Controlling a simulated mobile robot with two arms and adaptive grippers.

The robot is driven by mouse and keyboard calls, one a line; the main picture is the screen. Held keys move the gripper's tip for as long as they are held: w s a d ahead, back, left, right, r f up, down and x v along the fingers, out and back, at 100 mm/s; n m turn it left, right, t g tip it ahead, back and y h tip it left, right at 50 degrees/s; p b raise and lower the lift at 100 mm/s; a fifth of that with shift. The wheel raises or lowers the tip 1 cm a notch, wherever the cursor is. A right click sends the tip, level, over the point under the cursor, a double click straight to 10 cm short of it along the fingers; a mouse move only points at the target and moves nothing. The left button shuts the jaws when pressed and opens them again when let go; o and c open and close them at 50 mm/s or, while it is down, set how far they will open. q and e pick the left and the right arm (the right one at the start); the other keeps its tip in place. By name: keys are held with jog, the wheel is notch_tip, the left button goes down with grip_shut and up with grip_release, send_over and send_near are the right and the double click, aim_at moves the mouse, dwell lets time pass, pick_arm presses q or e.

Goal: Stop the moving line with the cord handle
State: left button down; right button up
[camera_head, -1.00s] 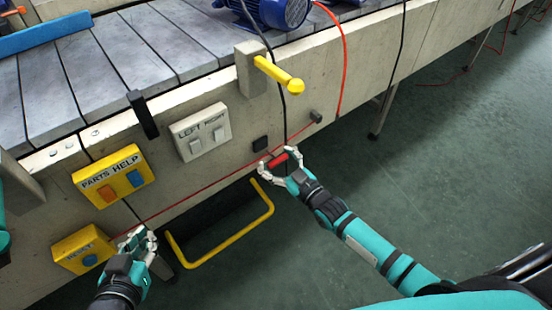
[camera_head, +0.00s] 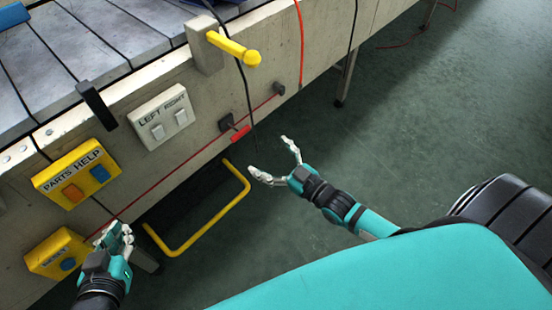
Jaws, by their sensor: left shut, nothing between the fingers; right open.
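The red cord handle (camera_head: 240,133) hangs from a dark bracket on the side of the conveyor line. A thin red cord (camera_head: 178,171) runs along the line's side at that height. My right gripper (camera_head: 276,160) is open and empty, to the right of and slightly below the handle, apart from it. My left gripper (camera_head: 117,232) is shut and empty, near the lower left of the line's side, just right of the yellow reset box (camera_head: 58,254). The conveyor (camera_head: 72,48) shows grey slats at the upper left.
A yellow box marked PARTS and HELP (camera_head: 76,173), a white LEFT/RIGHT switch plate (camera_head: 161,116) and a yellow lever (camera_head: 233,47) are on the line's side. A yellow bar (camera_head: 205,227) juts out below.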

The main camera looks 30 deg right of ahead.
jog(key=shift+v, duration=0.85)
